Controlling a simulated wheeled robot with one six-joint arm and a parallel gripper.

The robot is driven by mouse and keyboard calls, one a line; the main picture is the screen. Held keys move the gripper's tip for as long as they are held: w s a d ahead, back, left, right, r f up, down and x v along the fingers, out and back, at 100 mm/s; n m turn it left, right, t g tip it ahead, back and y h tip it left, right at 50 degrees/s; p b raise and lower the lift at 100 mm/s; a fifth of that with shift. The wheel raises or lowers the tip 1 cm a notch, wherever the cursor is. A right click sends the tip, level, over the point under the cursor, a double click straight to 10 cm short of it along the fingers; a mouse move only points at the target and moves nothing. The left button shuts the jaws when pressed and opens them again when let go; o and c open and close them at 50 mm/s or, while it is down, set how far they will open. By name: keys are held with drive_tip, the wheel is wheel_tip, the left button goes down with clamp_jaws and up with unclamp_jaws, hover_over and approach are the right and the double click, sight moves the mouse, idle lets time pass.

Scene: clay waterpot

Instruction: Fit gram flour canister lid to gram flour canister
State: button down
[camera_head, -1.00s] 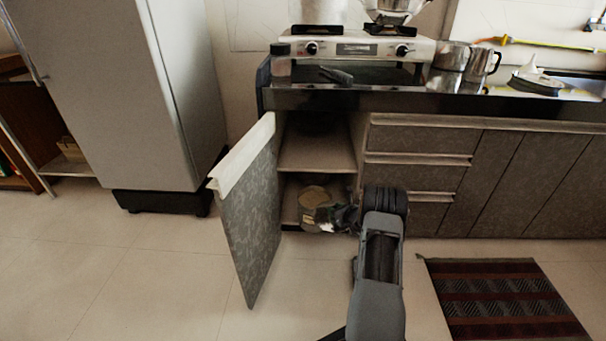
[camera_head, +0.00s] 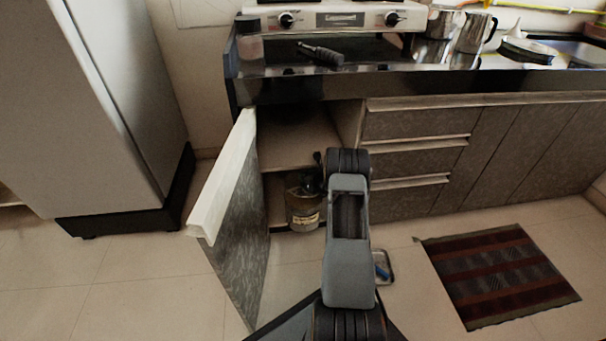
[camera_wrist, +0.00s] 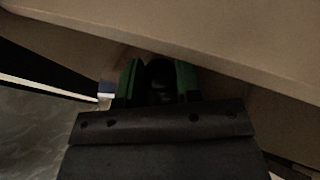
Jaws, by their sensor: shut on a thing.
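The gram flour canister (camera_head: 303,217), a clear jar with a pale label, stands upright on the lower shelf inside the open cabinet. My gripper (camera_head: 314,182) is at the canister's top, partly hidden by my arm. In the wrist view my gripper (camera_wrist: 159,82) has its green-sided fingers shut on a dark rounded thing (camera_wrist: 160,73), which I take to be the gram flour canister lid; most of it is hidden. I cannot tell whether the lid touches the canister's rim.
The cabinet door (camera_head: 234,185) stands open on the left. The cabinet's upper shelf (camera_head: 300,140) lies close above my gripper and crosses the wrist view (camera_wrist: 190,30). Drawers (camera_head: 415,158) are on the right. A striped rug (camera_head: 500,275) lies on the floor, which is clear at left.

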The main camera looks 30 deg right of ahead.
drive_tip(key=f, duration=0.1)
drive_tip(key=a+f+b, duration=0.1)
drive_tip(key=f, duration=0.1)
drive_tip(key=shift+w+a+y+b, duration=0.2)
drive_tip(key=shift+w+y+b, duration=0.1)
drive_tip(key=shift+d+f+b, duration=0.1)
drive_tip(key=shift+f+b, duration=0.5)
drive_tip(key=shift+f, duration=1.15)
drive_tip(key=shift+s, duration=0.3)
drive_tip(key=shift+f, duration=0.2)
idle(0.3)
drive_tip(key=c, duration=0.7)
unclamp_jaws()
